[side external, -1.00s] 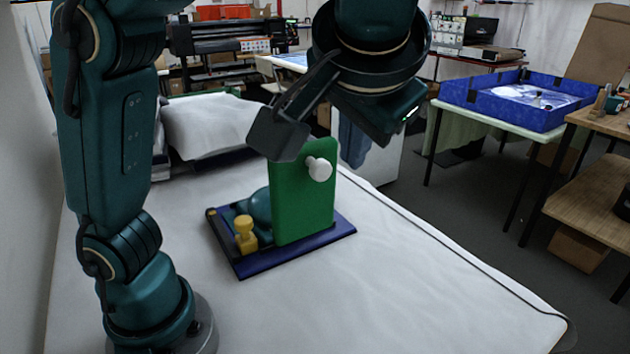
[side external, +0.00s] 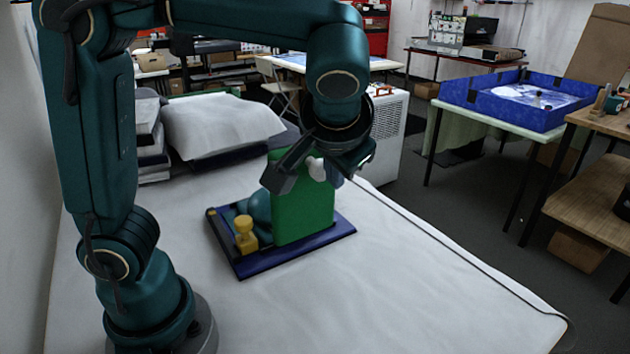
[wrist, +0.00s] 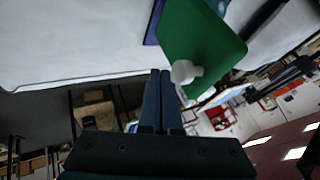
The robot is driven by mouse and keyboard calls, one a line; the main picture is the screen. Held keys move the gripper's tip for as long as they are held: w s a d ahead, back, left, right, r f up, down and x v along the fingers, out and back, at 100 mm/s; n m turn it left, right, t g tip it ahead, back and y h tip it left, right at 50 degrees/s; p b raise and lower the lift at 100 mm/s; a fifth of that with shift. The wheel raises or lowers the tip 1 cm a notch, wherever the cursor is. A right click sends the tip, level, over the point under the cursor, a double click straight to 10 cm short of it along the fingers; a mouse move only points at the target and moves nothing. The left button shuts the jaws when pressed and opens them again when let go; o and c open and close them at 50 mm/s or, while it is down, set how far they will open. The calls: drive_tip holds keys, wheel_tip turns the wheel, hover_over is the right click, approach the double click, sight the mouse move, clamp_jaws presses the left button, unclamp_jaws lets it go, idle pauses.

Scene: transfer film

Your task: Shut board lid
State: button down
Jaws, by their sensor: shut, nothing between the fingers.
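The green lid (side external: 302,212) stands upright on the dark blue board (side external: 282,259), which lies on the white table. A white knob (side external: 317,169) sticks out of the lid's right-hand face near the top. My gripper (side external: 333,181) is shut and empty, just to the right of the knob and partly hidden by my wrist. In the wrist view, the closed blue fingertips (wrist: 160,73) are close to the left of the knob (wrist: 184,71) on the green lid (wrist: 198,38). I cannot tell whether they touch it.
A yellow post (side external: 245,235) and a rounded teal piece (side external: 259,207) sit on the board left of the lid. A dark cord (side external: 455,245) runs along the table's right edge. The white table (side external: 400,290) is clear in front and to the right.

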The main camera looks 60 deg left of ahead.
drive_tip(key=shift+a, duration=0.55)
drive_tip(key=shift+r, duration=0.1)
